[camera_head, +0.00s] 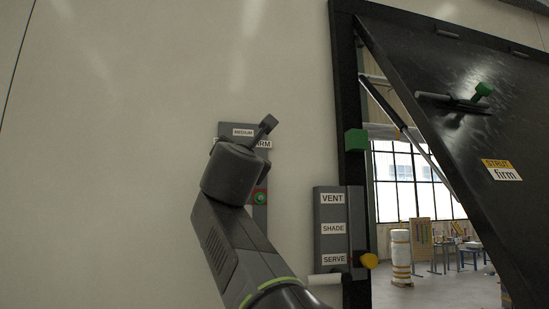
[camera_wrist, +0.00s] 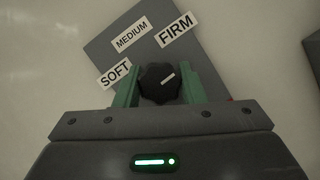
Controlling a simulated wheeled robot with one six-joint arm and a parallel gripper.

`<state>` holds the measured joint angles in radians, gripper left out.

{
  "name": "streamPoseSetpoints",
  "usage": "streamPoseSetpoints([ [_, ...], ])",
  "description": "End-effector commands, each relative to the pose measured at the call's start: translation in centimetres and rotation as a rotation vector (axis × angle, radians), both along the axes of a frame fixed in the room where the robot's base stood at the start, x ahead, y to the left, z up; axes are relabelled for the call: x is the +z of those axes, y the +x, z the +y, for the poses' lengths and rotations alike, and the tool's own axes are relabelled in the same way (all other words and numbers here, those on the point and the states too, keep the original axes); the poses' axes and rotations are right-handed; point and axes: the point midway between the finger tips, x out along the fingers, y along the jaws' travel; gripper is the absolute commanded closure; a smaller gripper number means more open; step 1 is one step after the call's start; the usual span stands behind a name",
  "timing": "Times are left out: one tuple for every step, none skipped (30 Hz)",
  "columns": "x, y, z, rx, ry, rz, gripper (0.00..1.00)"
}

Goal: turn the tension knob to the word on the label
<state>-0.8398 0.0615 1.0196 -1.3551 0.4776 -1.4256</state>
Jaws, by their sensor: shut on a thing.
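The tension knob (camera_wrist: 157,88), dark and lobed, sits on a grey plate (camera_wrist: 101,46) in the wrist view. The green fingers of my gripper (camera_wrist: 160,83) are shut on its two sides. The knob's white mark points up and right, clockwise past the FIRM label (camera_wrist: 176,29). The MEDIUM label (camera_wrist: 131,36) and SOFT label (camera_wrist: 115,74) lie to the left. In the head view my arm hides the knob and most of the plate; MEDIUM (camera_head: 243,132) shows. The label on the dark hatch reads STRUT firm (camera_head: 502,170).
The tilted hatch (camera_head: 455,100) hangs over an opening at right. The wall at left is clear.

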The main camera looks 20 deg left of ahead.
Motion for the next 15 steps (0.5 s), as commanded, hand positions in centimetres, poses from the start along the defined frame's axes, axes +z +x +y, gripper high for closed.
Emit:
streamPoseSetpoints([
  [0.08,-0.04,0.11,0.002,0.039,0.024,0.86],
  [0.1,-0.04,0.1,0.001,0.063,0.039,0.86],
  [0.12,-0.05,0.12,0.002,0.095,0.06,0.86],
  [0.12,-0.04,0.1,0.002,0.12,0.075,0.86],
  [0.14,-0.03,0.09,0.001,0.145,0.091,0.86],
  [0.16,-0.04,0.11,0.002,0.177,0.11,0.86],
  [0.18,-0.04,0.09,0.002,0.201,0.125,0.86],
  [0.21,-0.06,0.09,0.003,0.226,0.14,0.86],
  [0.23,-0.04,0.06,0.001,0.259,0.159,0.86],
  [0.24,-0.04,0.08,0.001,0.282,0.173,0.86],
  [0.24,-0.03,0.09,0.001,0.306,0.19,0.86],
  [0.24,-0.03,0.12,0.002,0.34,0.21,0.86],
  [0.23,-0.02,0.12,0.001,0.363,0.226,0.86],
  [0.25,-0.01,0.11,0.0,0.387,0.24,0.86],
  [0.26,-0.01,0.1,0.001,0.419,0.259,0.86],
])
